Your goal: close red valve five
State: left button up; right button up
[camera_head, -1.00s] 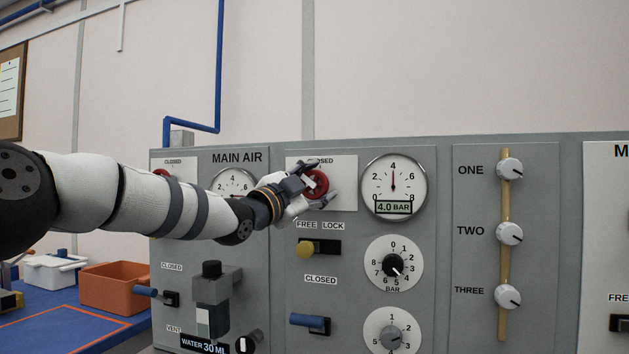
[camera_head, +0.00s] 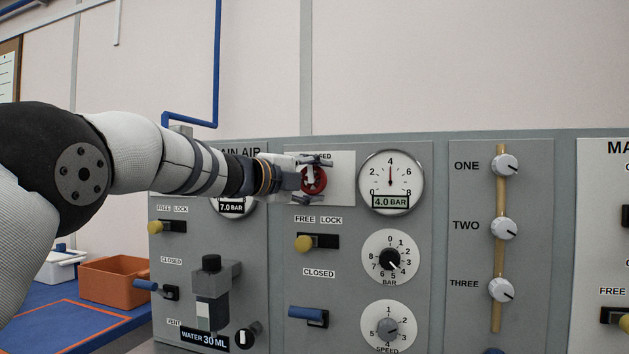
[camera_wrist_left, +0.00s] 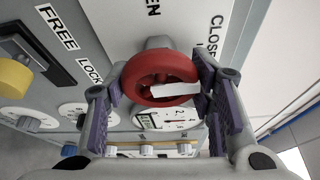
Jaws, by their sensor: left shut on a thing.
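A red valve wheel (camera_head: 313,180) with a white pointer bar sits on a white plate on the grey panel, left of the gauge reading 4.0 BAR. In the left wrist view the red wheel (camera_wrist_left: 160,78) lies between the two purple-padded fingers. My left gripper (camera_head: 316,178) reaches it from the left and is shut on its rim, one finger above and one below. The OPEN and CLOSED labels are partly cut off or covered. No number five is readable on the wheel. My right gripper is not in view.
Below the wheel are a yellow-knobbed lock slider (camera_head: 304,243) and a blue lever (camera_head: 306,318). A 4.0 BAR gauge (camera_head: 391,181) is close on the right. An orange bin (camera_head: 114,285) stands on the blue bench at lower left. Space above the panel is clear.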

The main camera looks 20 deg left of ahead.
pick_arm(q)
jog(key=shift+r+m, duration=0.15)
jog(key=shift+m, duration=0.25)
dwell(0.3)
jog(key=o, duration=1.2)
jog(key=v, duration=1.2)
